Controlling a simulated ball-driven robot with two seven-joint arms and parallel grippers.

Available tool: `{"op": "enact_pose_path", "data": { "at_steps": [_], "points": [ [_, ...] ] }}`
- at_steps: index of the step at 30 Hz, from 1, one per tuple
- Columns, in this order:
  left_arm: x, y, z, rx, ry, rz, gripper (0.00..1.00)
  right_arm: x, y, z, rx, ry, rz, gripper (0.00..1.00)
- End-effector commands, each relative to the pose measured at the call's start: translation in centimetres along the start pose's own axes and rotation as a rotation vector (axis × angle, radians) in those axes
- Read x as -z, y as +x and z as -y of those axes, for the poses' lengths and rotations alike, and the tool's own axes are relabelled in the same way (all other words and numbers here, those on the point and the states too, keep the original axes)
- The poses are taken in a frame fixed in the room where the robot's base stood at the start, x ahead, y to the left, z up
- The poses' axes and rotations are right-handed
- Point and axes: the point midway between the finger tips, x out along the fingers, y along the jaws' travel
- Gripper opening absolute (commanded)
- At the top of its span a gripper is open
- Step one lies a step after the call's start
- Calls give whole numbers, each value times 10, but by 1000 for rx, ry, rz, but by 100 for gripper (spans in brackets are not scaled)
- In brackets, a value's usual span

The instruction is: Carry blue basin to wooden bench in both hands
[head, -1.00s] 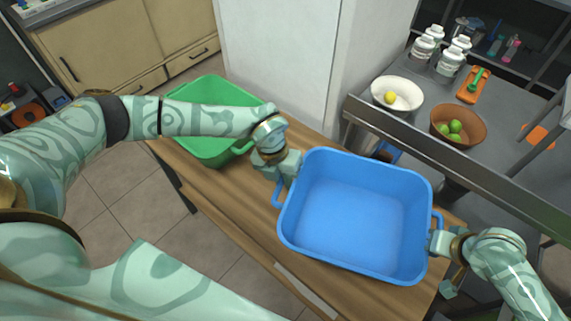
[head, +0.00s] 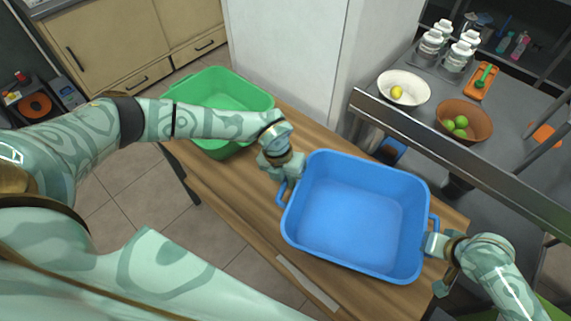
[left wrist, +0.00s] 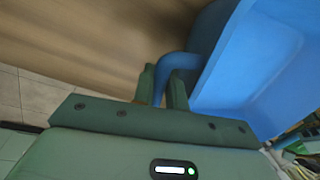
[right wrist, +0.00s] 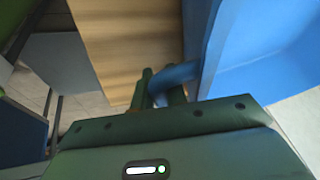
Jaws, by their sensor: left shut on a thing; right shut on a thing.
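The blue basin (head: 355,215) is empty and looks level over the wooden bench (head: 225,185) in the head view. I cannot tell whether its base touches the bench top. My left gripper (head: 285,178) is shut on the basin's left handle, which also shows between the fingers in the left wrist view (left wrist: 168,82). My right gripper (head: 433,243) is shut on the right handle, seen between the fingers in the right wrist view (right wrist: 165,85). The basin hides part of the bench.
A green basin (head: 215,90) stands at the bench's far left end, close to my left forearm. A metal counter edge (head: 430,140) runs along the right, with a white bowl (head: 404,88), a brown bowl (head: 463,122) and several white jars (head: 452,50) behind it. A white pillar (head: 285,60) rises behind the bench.

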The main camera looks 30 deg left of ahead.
Motion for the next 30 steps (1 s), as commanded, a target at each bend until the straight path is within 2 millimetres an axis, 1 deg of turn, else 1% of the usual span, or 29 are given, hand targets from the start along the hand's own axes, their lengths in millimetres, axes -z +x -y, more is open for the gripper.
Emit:
{"op": "enact_pose_path", "data": {
  "at_steps": [1,2,3,4,5,20,23,25,30],
  "points": [
    [-2,3,-5,-8,-7,2,0,-2,3,-5,-11,-1,3,0],
    [-1,4,-5,-8,-7,2,0,-2,4,-5,-11,-1,3,0],
    [-1,4,-5,-8,-7,2,22,-2,4,-5,-11,-2,2,23],
    [-1,4,-5,-8,-6,2,31,-2,4,-5,-11,-2,2,31],
    [-1,4,-5,-7,-6,2,36,-2,4,-5,-10,-2,2,36],
    [0,2,-2,-1,-2,1,36,-2,4,-1,-2,0,0,36],
    [-1,-8,-2,0,-1,2,36,-2,4,-1,-1,0,0,36],
    [-1,-20,-2,0,0,3,36,-2,4,-1,-1,1,0,36],
    [-1,-61,-2,-2,-1,3,36,-2,4,-1,-1,1,0,36]
  ]
}}
